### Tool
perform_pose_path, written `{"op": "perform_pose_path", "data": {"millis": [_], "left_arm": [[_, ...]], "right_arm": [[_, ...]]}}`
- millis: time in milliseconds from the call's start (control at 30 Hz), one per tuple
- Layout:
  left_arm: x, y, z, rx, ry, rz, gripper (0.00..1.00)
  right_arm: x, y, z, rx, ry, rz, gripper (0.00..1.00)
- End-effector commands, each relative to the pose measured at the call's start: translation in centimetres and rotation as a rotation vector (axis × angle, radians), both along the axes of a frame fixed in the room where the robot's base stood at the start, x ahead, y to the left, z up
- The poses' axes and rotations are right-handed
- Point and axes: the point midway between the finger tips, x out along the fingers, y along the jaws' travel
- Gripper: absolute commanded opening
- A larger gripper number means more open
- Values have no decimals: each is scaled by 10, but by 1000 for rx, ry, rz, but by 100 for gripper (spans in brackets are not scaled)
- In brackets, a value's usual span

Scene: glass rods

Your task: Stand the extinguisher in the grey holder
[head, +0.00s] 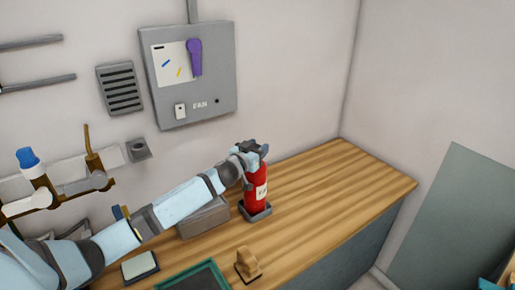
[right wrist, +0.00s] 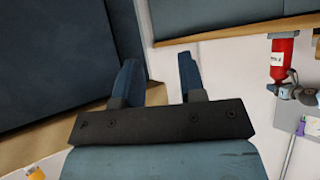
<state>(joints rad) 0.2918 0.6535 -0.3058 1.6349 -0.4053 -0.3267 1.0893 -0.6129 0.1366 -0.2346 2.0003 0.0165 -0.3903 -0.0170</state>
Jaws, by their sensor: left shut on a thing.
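The red extinguisher (head: 257,190) with a pale label stands upright near the back edge of the wooden bench. Its bottom end is at the low grey holder (head: 257,215); the holder's front rim hides the exact seating. My left gripper (head: 247,152) is at the extinguisher's dark top and is shut on it. The right wrist view shows the extinguisher (right wrist: 283,58) upside down at the right edge, with my left gripper by its top. My right gripper (right wrist: 160,78) shows there with its fingers apart and nothing between them.
A grey box (head: 203,219) stands left of the holder, beneath my left arm. A wooden object (head: 248,264), a green-framed tray (head: 195,277) and a pale pad (head: 140,267) lie toward the front. A fan panel (head: 190,75) hangs on the wall. The bench right of the extinguisher is clear.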

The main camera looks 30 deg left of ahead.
Motion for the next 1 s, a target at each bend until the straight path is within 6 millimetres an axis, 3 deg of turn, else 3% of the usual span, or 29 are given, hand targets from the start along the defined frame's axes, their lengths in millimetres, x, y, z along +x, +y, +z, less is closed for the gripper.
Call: {"op": "perform_pose_path", "data": {"millis": [867, 900, 1000], "left_arm": [[0, 0, -9, -1, -5, 0, 0], [0, 1, -8, 0, -5, 0, 49], [0, 0, -9, 0, -4, 0, 53]], "right_arm": [[0, 0, -8, 0, 0, 0, 37], [0, 0, -8, 0, 0, 0, 37], [0, 0, -8, 0, 0, 0, 37]]}}
